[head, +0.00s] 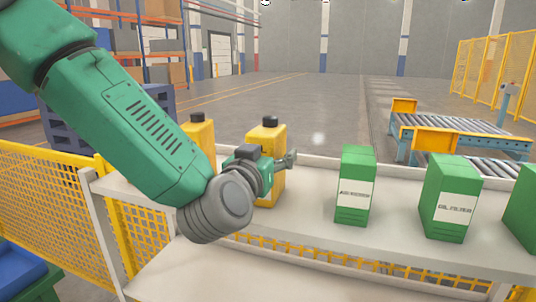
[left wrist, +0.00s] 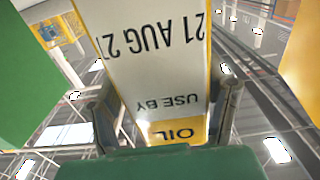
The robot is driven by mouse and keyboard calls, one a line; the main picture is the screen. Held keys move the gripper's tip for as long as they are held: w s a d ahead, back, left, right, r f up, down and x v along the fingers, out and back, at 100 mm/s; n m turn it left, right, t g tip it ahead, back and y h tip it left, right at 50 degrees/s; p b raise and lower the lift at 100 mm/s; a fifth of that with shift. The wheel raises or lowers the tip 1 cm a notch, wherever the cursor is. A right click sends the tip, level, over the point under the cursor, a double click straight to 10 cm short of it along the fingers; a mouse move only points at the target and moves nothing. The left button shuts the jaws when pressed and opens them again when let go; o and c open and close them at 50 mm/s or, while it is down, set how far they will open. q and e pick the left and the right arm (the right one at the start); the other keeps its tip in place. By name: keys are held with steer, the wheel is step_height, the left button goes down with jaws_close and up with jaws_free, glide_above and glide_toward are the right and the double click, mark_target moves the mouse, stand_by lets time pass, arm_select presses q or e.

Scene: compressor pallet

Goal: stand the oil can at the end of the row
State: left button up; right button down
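A yellow oil can (head: 272,136) with a black cap stands upright on the pale bench (head: 306,213), behind my left gripper (head: 282,163). In the left wrist view the oil can (left wrist: 158,60) shows a white label with "OIL", "USE BY" and a date, upside down. The fingers of my left gripper (left wrist: 166,108) lie on either side of it, with a visible gap at least on the right, so it looks open around the can. A second yellow can (head: 198,131) stands to the left, partly hidden by my arm. My right gripper is out of view.
Green boxes stand right of the can: an air filter box (head: 357,170), an oil filter box (head: 450,180) and a cut-off box (head: 522,215). Bare bench lies between the can and the air filter box.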

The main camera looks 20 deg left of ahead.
arm_select(q)
steer(key=s+b, duration=1.2)
steer(key=b, duration=0.3)
steer(key=shift+a, duration=0.35)
stand_by(0.3)
